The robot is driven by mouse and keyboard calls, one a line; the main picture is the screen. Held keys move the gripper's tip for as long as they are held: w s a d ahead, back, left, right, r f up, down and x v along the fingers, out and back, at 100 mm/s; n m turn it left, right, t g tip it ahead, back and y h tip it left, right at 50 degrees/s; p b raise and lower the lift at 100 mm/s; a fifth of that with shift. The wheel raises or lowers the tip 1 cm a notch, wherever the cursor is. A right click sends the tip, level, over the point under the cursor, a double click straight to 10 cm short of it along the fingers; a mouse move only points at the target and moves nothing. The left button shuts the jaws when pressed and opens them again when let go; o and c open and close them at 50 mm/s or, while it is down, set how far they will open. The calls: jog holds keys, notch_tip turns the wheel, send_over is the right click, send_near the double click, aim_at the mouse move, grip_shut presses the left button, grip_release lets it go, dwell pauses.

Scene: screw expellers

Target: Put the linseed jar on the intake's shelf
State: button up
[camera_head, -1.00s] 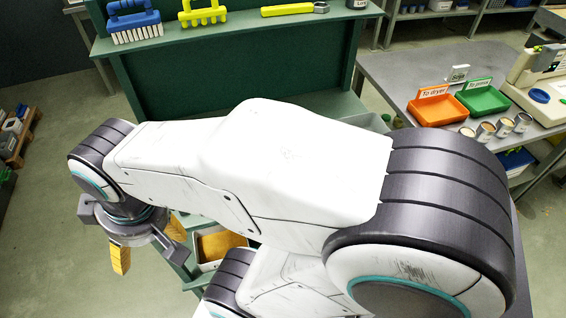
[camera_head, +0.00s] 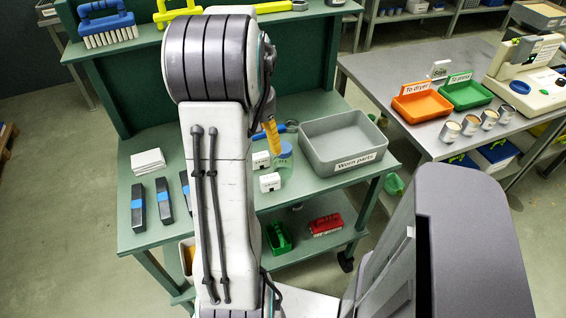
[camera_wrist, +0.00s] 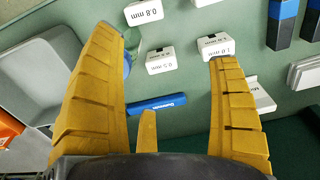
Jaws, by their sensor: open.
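Several small open jars with pale contents stand in a row on the grey table, one of them here (camera_head: 450,131); I cannot read which is linseed. No shelf marked as the intake's can be made out. My gripper is over the green bench (camera_head: 215,222), with one yellow finger showing in the head view (camera_head: 271,136).
A grey "Worn parts" bin (camera_head: 342,143) sits on the bench's right. Small white labelled boxes (camera_wrist: 218,46), dark blue-banded blocks (camera_head: 164,200) and a blue marker (camera_wrist: 158,105) lie nearby. Orange (camera_head: 422,104) and green (camera_head: 467,95) trays and a machine (camera_head: 530,88) occupy the grey table.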

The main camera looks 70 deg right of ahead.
aim_at(285, 148)
jog(key=shift+m, duration=0.6)
jog(key=s+d, duration=0.1)
jog(key=s+d+f, duration=0.1)
jog(key=s, duration=0.1)
jog(key=s+f, duration=0.1)
jog(key=s, duration=0.1)
jog(key=shift+s+d+f, duration=0.1)
jog(key=shift+d+f, duration=0.05)
jog(key=shift+d, duration=0.25)
jog(key=shift+s+d+f, duration=0.1)
jog(key=shift+s+f, duration=0.1)
jog(key=shift+f, duration=0.05)
jog(key=shift+s+f, duration=0.1)
jog(key=shift+f, duration=0.6)
jog(key=shift+w+f, duration=0.15)
jog(key=shift+f, duration=1.25)
jog(key=shift+w+f, duration=0.1)
jog(key=shift+f, duration=1.3)
jog(key=c, duration=1.4)
